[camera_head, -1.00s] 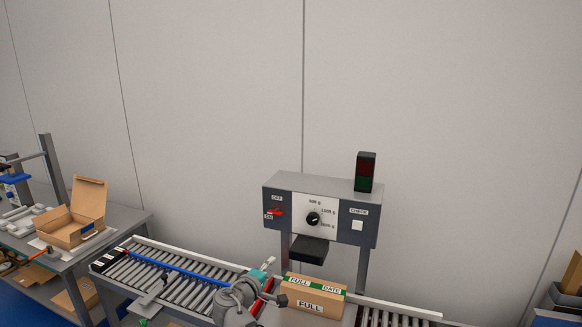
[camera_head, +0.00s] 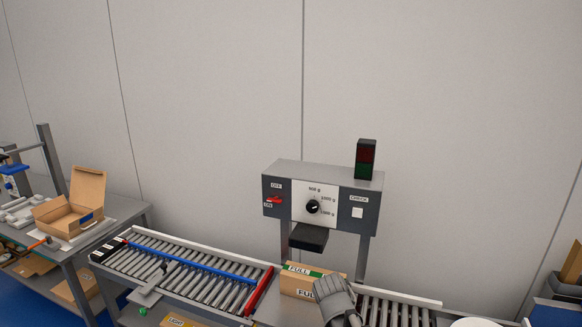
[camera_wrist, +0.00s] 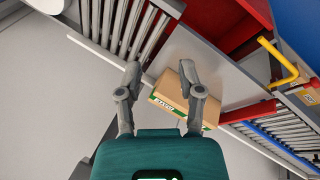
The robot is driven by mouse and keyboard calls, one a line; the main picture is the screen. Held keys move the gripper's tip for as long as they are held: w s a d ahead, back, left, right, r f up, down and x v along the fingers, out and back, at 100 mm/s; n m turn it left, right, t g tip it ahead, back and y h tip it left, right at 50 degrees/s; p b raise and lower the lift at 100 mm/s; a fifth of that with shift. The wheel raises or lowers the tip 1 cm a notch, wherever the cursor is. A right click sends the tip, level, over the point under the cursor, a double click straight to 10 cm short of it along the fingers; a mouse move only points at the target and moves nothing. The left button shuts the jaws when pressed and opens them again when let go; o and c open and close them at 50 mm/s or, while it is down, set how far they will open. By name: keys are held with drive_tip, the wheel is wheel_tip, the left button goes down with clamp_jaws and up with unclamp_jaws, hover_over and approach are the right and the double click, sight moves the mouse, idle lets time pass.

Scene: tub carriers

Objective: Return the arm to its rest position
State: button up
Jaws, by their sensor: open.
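My gripper (camera_wrist: 160,72) shows in the wrist view with its two grey fingers spread apart and nothing between the tips. In the head view the box (camera_head: 296,283) sits below the control panel, with FULL labels. A grey part of my arm (camera_head: 335,298) covers its right end. The gripper's fingers do not show in the head view.
The control panel (camera_head: 320,205) has a knob, a red switch and a dark signal lamp (camera_head: 366,159). A roller conveyor (camera_head: 185,275) with a blue rail and red bar (camera_head: 259,291) lies left. An open carton (camera_head: 75,205) stands on the left table. The wall above is clear.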

drive_tip(key=shift+s+d+f+m+g+y, duration=0.25)
drive_tip(key=shift+s+f+m+g+y, duration=0.1)
drive_tip(key=shift+s+y, duration=0.4)
drive_tip(key=shift+s+d+f+m+g+y, duration=0.35)
drive_tip(key=shift+s+y, duration=0.25)
drive_tip(key=shift+s, duration=0.35)
drive_tip(key=shift+s+d+f+m+g+y, duration=0.2)
drive_tip(key=shift+s+f+m+g+y, duration=0.2)
drive_tip(key=shift+s+y, duration=0.35)
